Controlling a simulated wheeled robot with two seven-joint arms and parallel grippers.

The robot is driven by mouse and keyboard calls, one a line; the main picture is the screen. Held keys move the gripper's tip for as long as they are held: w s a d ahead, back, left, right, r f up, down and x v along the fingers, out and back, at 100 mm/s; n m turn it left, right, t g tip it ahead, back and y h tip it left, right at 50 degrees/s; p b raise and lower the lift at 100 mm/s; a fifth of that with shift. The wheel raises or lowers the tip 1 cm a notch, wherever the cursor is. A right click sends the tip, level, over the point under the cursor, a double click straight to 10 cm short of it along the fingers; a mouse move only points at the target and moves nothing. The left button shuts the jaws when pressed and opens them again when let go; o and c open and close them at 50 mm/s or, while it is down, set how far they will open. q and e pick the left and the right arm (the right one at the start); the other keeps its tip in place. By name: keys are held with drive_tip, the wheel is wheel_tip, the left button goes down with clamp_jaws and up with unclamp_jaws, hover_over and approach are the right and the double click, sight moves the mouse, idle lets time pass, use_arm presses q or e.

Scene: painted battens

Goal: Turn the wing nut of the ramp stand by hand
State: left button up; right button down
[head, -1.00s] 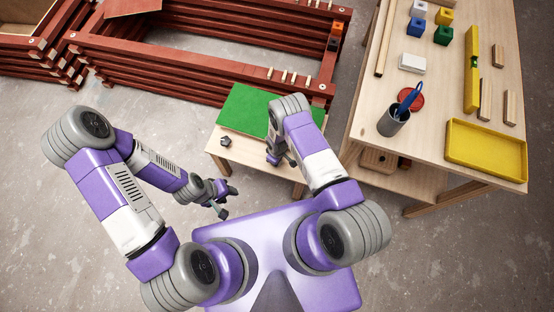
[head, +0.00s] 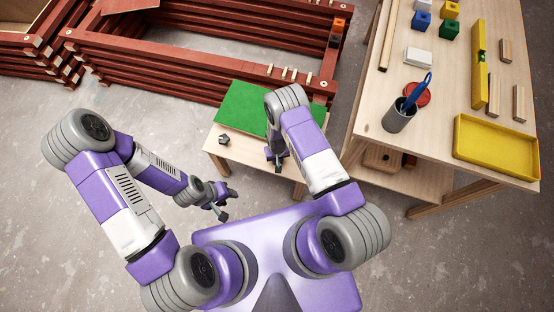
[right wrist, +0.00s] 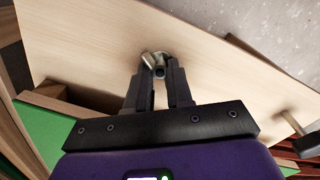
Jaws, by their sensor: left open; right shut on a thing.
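The ramp stand (head: 225,162) is a low pale wooden table with a green board (head: 243,105) on top, in front of me in the head view. Its wing nut (right wrist: 150,60) is a small silvery piece on a pale wooden face in the right wrist view. My right gripper (right wrist: 160,73) is shut on the wing nut, with a dark finger on each side. In the head view, the wing nut is hidden by my right arm and gripper (head: 277,166). My left gripper (head: 228,205) is open and empty, over the floor left of the stand.
A workbench (head: 440,105) at right carries a grey cup (head: 398,117), a yellow tray (head: 497,150) and colored blocks. Floor at left is clear.

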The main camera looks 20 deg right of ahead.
drive_tip(key=m+b, duration=0.1)
drive_tip(key=m, duration=0.2)
drive_tip(key=shift+f+m, duration=0.1)
drive_tip(key=shift+m, duration=0.3)
drive_tip(key=m+b, duration=0.1)
drive_tip(key=m, duration=0.2)
drive_tip(key=shift+m, duration=0.3)
drive_tip(key=m+b, duration=0.1)
drive_tip(key=m, duration=0.2)
drive_tip(key=shift+m, duration=0.3)
drive_tip(key=c, duration=1.9)
unclamp_jaws()
drive_tip(key=m, duration=0.3)
drive_tip(key=shift+m+b, duration=0.3)
drive_tip(key=shift+b, duration=0.1)
drive_tip(key=shift+o, duration=0.4)
drive_tip(key=shift+m, duration=0.3)
drive_tip(key=o, duration=0.8)
